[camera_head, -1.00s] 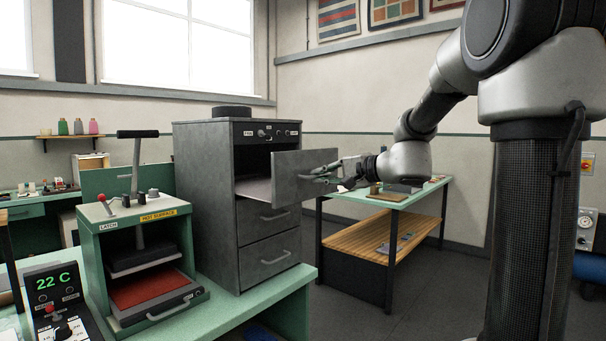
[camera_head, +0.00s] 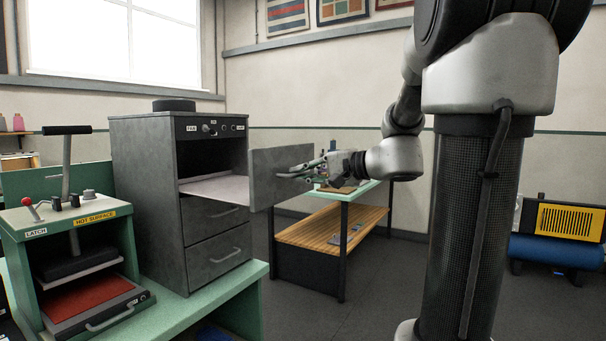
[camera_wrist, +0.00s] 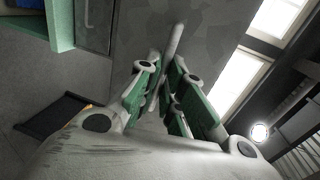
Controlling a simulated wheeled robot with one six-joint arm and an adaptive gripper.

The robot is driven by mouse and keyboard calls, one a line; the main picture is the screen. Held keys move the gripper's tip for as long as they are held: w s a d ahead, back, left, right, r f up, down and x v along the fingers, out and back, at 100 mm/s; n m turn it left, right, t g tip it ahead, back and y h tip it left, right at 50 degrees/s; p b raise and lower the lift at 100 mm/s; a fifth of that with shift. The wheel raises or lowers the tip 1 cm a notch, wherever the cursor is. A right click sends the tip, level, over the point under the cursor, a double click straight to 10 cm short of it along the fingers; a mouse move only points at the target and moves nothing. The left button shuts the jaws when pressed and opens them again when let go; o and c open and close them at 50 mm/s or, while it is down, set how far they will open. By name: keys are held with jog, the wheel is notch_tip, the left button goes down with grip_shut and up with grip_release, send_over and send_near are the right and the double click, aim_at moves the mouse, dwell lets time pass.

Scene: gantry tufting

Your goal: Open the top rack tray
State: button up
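The grey rack (camera_head: 150,200) stands on the green bench at left. Its top rack tray (camera_head: 218,188) is slid well out, its pale flat surface showing behind the grey front panel (camera_head: 262,190). My gripper (camera_head: 294,173) is at the right side of that panel, at its handle. In the wrist view, my green-padded fingers (camera_wrist: 167,70) close around the pale handle bar (camera_wrist: 177,38), against the grey panel (camera_wrist: 215,25). The exact contact is partly hidden by the fingers. The two lower drawers (camera_head: 218,255) are shut.
A heat press (camera_head: 80,250) with a red pad stands left of the rack. A table with a wooden shelf (camera_head: 330,232) stands behind my gripper. A blue tank (camera_head: 555,250) lies at far right. The floor (camera_head: 310,315) before the table is clear.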

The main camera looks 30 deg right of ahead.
jog(key=o, duration=0.3)
jog(key=v, duration=1.2)
